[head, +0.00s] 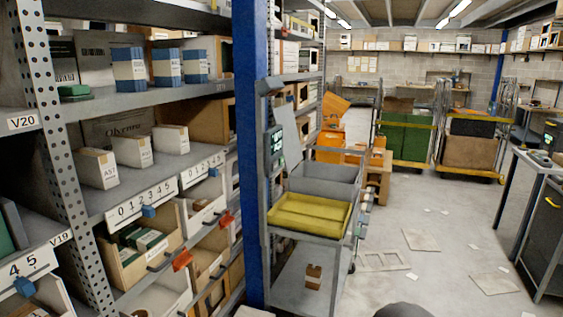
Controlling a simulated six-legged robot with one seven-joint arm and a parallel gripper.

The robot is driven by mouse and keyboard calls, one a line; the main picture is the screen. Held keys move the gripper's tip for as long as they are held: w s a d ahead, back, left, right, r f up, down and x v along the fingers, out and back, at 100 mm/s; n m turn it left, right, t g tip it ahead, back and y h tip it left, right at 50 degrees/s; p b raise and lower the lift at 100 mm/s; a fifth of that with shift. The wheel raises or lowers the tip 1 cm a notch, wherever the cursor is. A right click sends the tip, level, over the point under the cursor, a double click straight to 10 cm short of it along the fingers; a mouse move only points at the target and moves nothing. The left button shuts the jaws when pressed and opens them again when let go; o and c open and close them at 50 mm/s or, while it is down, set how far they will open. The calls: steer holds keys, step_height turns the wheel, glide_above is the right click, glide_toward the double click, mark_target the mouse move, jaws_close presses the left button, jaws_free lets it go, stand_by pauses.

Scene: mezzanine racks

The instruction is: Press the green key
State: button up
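I cannot make out a green key for certain. A small dark device with a green-lit face (275,142) is mounted on the near cart's post, beside the blue upright. Its keys are too small to tell. Another small device with a bit of green (541,158) lies on the workbench at the right edge, also too small to read. My gripper is not in view.
A grey cart (312,275) with a yellow tray (309,214) stands beside the blue post (248,150). Loaded racks fill the left. Two caged trolleys (434,140) stand at the back. Flat sheets (421,240) litter the otherwise open floor. A workbench (545,165) borders the right.

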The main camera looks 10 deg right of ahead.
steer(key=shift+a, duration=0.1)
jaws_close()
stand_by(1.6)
